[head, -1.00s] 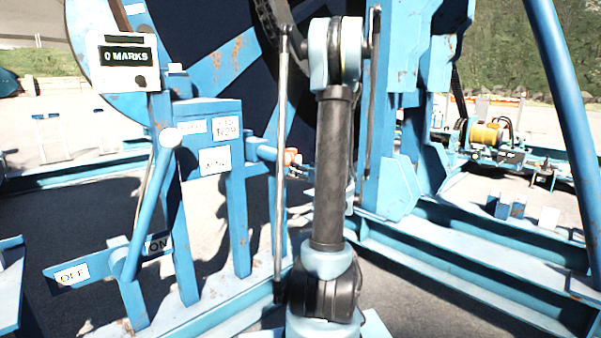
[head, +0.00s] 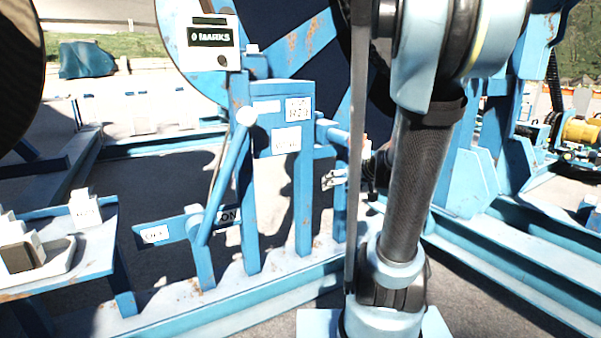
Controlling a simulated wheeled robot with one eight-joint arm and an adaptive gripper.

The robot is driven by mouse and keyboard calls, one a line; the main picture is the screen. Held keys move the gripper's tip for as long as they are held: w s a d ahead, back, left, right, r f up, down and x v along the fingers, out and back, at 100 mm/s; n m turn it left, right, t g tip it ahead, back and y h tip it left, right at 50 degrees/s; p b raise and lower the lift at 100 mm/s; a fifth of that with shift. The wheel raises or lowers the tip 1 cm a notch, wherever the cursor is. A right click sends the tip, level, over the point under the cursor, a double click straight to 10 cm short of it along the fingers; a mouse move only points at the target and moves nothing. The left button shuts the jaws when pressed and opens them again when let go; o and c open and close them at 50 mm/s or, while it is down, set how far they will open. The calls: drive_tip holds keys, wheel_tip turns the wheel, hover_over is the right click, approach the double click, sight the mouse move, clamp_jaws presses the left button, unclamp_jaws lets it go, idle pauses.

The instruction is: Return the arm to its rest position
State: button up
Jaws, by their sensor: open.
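My arm stands upright right of centre in the head view, its dark link rising to a large pale-blue and black joint cut by the top edge. The arm link hides part of the gripper's body.
A blue frame carries a lever (head: 228,170) with OFF (head: 155,235) and ON plates. A counter (head: 208,38) reading 0 MARKS hangs above. A blue side table (head: 68,275) with white items stands at left. Blue rails (head: 515,250) cross the ground at right.

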drive_tip(key=s+d+f+m+g+h, duration=0.1)
drive_tip(key=s+d+f+g+h, duration=0.1)
drive_tip(key=s, duration=0.5)
drive_tip(key=s+d+f+m+g+h, duration=0.1)
drive_tip(key=s+d+f+g+h, duration=0.1)
drive_tip(key=s, duration=0.6)
drive_tip(key=s+d+f+g+h, duration=0.1)
drive_tip(key=s+f, duration=0.3)
drive_tip(key=s, duration=0.4)
drive_tip(key=shift+d+f+m+g+h, duration=0.4)
drive_tip(key=shift+g+h, duration=0.1)
drive_tip(key=shift+h, duration=0.3)
drive_tip(key=shift+w+f, duration=0.15)
drive_tip(key=shift+w, duration=0.25)
